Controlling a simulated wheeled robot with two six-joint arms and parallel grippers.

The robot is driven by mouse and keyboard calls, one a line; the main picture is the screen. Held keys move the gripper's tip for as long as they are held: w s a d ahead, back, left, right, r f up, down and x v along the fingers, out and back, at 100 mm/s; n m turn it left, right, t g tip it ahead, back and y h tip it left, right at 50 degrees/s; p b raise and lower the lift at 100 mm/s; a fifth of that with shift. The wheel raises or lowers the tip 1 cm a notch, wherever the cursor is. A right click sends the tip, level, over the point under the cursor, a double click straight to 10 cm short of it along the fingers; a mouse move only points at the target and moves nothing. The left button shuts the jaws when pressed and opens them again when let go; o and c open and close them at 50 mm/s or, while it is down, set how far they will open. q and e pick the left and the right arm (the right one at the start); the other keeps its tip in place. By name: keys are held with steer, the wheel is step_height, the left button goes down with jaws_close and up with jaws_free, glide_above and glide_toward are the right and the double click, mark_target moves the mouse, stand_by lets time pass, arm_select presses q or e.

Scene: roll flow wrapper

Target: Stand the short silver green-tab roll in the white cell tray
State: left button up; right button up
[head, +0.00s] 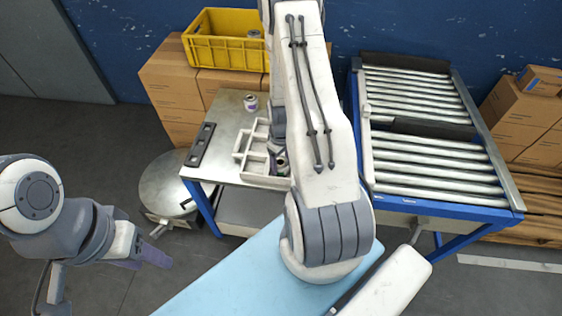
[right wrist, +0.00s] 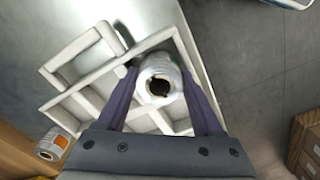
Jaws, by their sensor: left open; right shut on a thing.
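The white cell tray (head: 240,155) lies on the metal table, partly hidden by my right arm in the head view; its walls (right wrist: 82,66) fill the upper left of the right wrist view. A short silver-white roll (right wrist: 158,78) with a dark core is between the fingers of my right gripper (right wrist: 163,98), which is shut on it. The roll looks upright at a cell of the tray; I cannot tell whether it touches the cell floor. In the head view my right gripper (head: 281,162) is mostly hidden. My left gripper (head: 160,258) is open and empty, away from the table.
Another roll (head: 250,102) stands behind the tray; in the right wrist view it shows an orange label (right wrist: 52,144). A black slotted bar (head: 202,145) lies at the table's left. A yellow crate (head: 222,52) sits on boxes behind. A roller conveyor (head: 435,155) is at right.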

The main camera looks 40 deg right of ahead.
steer(key=shift+f, duration=0.15)
steer(key=o, duration=1.5)
